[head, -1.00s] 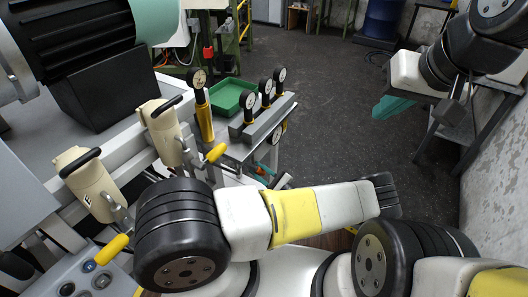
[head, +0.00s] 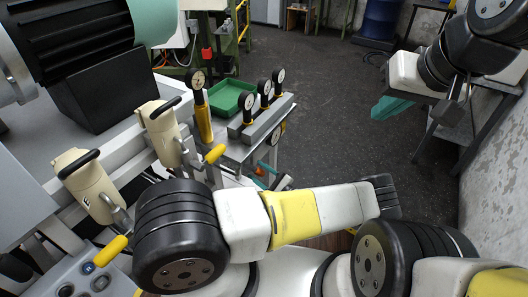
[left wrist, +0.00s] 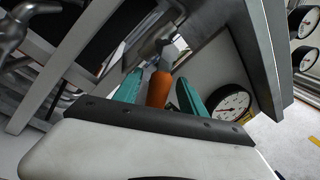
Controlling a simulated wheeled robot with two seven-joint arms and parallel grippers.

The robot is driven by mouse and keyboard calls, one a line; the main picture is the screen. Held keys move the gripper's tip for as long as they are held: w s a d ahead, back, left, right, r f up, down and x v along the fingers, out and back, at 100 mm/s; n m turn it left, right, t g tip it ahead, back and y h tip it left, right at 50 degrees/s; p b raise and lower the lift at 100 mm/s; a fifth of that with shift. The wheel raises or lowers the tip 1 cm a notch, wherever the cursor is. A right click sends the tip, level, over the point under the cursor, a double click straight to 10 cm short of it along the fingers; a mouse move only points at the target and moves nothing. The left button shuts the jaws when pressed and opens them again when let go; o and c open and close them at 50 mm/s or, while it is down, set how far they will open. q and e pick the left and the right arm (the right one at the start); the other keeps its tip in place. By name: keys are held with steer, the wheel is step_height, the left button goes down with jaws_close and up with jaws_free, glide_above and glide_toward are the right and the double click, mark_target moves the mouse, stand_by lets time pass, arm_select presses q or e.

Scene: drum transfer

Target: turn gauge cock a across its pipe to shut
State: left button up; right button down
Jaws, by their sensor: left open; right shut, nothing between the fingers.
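An orange cock handle (left wrist: 158,88) shows in the left wrist view, with a metal fitting (left wrist: 165,48) at its far end. I cannot read a letter on it. My left gripper (left wrist: 160,92) is open, with one teal finger on each side of the handle. Contact is not clear. A round white gauge (left wrist: 232,103) is just right of the fingers. In the head view my left gripper (head: 263,181) is small and partly hidden below the grey gauge block (head: 268,122). My right gripper (head: 393,108) is shut and empty at the right, far from the gauges.
Several gauges stand on and beside the block, with a green tray (head: 232,97) behind. A dark grey table (head: 447,125) is by the right wall. The floor (head: 340,120) between is clear.

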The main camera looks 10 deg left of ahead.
arm_select(q)
steer(key=r+v, duration=0.1)
steer(key=v, duration=0.6)
steer(key=shift+d+f, duration=0.15)
steer(key=shift+f, duration=0.4)
steer(key=shift+s, duration=0.1)
